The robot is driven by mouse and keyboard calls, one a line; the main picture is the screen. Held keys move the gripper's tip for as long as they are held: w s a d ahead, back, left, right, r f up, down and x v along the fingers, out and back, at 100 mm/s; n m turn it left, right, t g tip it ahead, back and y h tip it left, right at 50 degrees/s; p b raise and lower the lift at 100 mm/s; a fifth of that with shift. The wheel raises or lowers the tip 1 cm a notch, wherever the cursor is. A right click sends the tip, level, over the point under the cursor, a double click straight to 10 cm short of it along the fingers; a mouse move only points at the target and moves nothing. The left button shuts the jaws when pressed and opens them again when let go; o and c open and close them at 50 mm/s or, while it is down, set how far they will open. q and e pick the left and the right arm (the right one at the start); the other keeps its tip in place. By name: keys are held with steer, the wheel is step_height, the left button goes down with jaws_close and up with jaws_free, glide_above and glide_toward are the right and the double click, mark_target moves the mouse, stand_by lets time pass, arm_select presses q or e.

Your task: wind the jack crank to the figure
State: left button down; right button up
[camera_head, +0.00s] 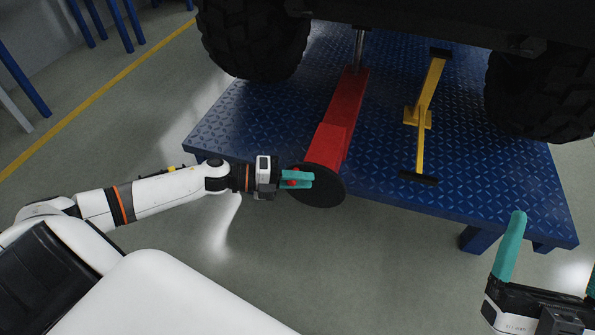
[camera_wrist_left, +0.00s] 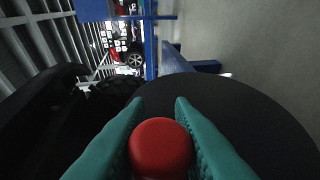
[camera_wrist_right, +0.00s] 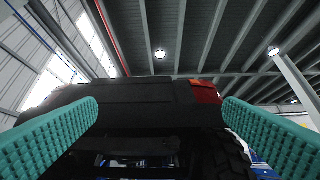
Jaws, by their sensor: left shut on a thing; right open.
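The red jack (camera_head: 335,125) lies on the blue platform under the vehicle, its front end at the platform's near edge. A round black crank disc (camera_head: 325,192) is at that end and also fills much of the left wrist view (camera_wrist_left: 240,115). My left gripper (camera_head: 308,179) is shut on the red crank knob (camera_wrist_left: 160,148), which shows between the teal fingers, at the disc's left part. No figure or readout is legible. My right gripper (camera_head: 553,250) is open and empty at the lower right; in the right wrist view its fingers (camera_wrist_right: 160,130) are wide apart.
The blue platform (camera_head: 225,125) has a patterned top and legs. A yellow stand (camera_head: 424,115) with black ends lies right of the jack. Large tyres (camera_head: 255,40) hang at left and right (camera_head: 540,95). Bare floor lies in front.

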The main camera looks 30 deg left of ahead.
arm_select(q)
steer(key=p, duration=0.2)
steer(key=d+y+p, duration=0.1)
steer(key=p, duration=0.2)
steer(key=shift+w+d+r+m+g, duration=0.15)
steer(key=shift+w+r+m+g, duration=0.05)
steer(key=shift+r+m+g, duration=0.2)
arm_select(e)
step_height(320, 180, down, 18)
steer(key=w+d+g+h, duration=0.1)
steer(key=g+h, duration=0.4)
steer(key=g, duration=0.9)
steer(key=shift+d+m, duration=0.3)
steer(key=shift+d, duration=0.55)
arm_select(q)
steer(key=c, duration=1.3)
jaws_free()
steer(key=shift+o, duration=0.2)
steer(key=shift+f, duration=0.1)
arm_select(e)
steer(key=shift+d, duration=0.1)
